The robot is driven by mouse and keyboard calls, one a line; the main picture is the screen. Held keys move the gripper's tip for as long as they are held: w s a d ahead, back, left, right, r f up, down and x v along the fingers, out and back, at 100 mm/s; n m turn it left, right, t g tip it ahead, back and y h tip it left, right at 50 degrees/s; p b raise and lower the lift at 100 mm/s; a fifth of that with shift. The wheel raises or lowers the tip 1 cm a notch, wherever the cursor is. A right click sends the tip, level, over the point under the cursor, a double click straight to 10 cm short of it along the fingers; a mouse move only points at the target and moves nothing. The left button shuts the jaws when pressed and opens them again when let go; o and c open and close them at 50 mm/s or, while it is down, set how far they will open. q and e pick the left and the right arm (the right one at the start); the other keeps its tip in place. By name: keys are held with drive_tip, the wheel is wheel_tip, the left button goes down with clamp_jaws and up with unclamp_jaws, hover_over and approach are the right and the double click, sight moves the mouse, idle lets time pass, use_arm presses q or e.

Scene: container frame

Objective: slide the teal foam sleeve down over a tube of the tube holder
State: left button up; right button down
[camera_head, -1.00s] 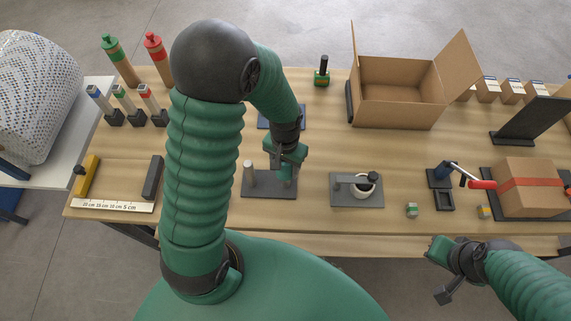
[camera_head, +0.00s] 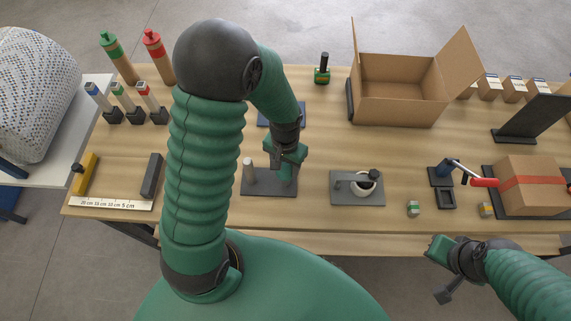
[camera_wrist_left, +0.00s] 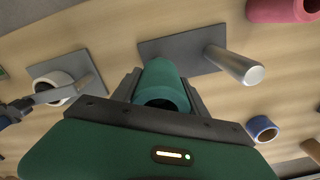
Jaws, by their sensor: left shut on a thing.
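My left gripper (camera_head: 287,160) is shut on the teal foam sleeve (camera_wrist_left: 162,84), with one finger on each side of it in the left wrist view. The sleeve's near end is open and dark inside. The tube holder is a dark grey plate (camera_head: 258,188) with a bare grey tube (camera_head: 248,172) at its left; this tube (camera_wrist_left: 236,66) also shows right of the sleeve in the wrist view. The gripper and sleeve are over the plate's right part. I cannot tell whether a tube is inside the sleeve. My right gripper (camera_head: 437,250) is off the table's front edge, its jaws unclear.
Right of the holder is a grey plate (camera_head: 345,197) with a white ring and a lever. In the wrist view, a blue roll (camera_wrist_left: 262,129) and a pink roll (camera_wrist_left: 284,9) lie nearby. An open cardboard box (camera_head: 400,108) stands behind. A grey bar (camera_head: 151,176) lies at left.

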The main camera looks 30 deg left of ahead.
use_arm(q)
drive_tip(key=shift+f+b, duration=1.85)
drive_tip(key=shift+f, duration=0.9)
idle(0.8)
drive_tip(key=o, duration=1.9)
wheel_tip(320, 180, up, 7)
drive_tip(key=p, duration=0.7)
drive_tip(key=shift+r, duration=0.15)
